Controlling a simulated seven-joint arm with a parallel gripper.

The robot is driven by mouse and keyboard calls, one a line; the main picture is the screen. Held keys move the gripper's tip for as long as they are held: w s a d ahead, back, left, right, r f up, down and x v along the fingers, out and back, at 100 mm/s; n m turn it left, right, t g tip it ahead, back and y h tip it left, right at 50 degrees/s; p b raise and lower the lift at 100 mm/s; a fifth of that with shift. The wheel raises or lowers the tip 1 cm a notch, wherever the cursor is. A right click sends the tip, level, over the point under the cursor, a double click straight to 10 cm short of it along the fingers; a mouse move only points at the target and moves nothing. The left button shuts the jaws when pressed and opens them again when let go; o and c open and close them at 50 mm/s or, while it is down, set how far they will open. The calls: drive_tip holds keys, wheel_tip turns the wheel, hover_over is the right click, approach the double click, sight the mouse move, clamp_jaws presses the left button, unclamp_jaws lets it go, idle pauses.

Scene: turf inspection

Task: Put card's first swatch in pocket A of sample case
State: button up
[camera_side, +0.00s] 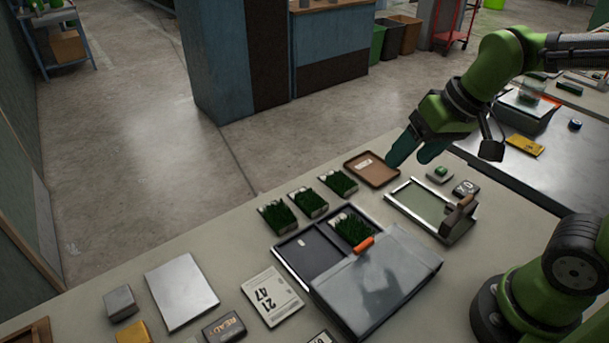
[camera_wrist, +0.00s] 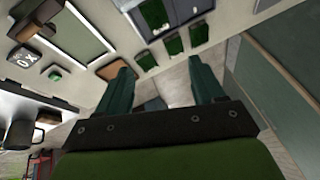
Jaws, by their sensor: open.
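A pale card (camera_side: 271,297) printed 21 and 47 lies flat on the bench in the side view. Three green turf swatches (camera_side: 277,217), (camera_side: 308,203), (camera_side: 338,183) stand in a row behind the sample case (camera_side: 283,258). The case has one bare dark pocket (camera_side: 312,252) at left and a turf swatch (camera_side: 352,227) in the pocket beside it. A grey cover hides its front part. Pocket letters are not legible. My gripper (camera_side: 418,152) is open and empty, above the bench's far edge near a brown tray; its spread fingers also show in the wrist view (camera_wrist: 158,70).
The brown tray (camera_side: 372,181) lies right of the swatch row. A framed green panel (camera_side: 415,203) with a brown-handled tool (camera_side: 459,217) lies at right. A silver plate (camera_side: 181,289), grey block (camera_side: 121,302) and READY-like dark block (camera_side: 224,327) lie at front left.

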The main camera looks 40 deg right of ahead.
drive_tip(key=s+r+t, duration=0.1)
drive_tip(key=s+d+r+m+t, duration=0.1)
drive_tip(key=s, duration=0.1)
drive_tip(key=shift+s+d+r+t, duration=0.15)
drive_tip(key=shift+s+t, duration=0.15)
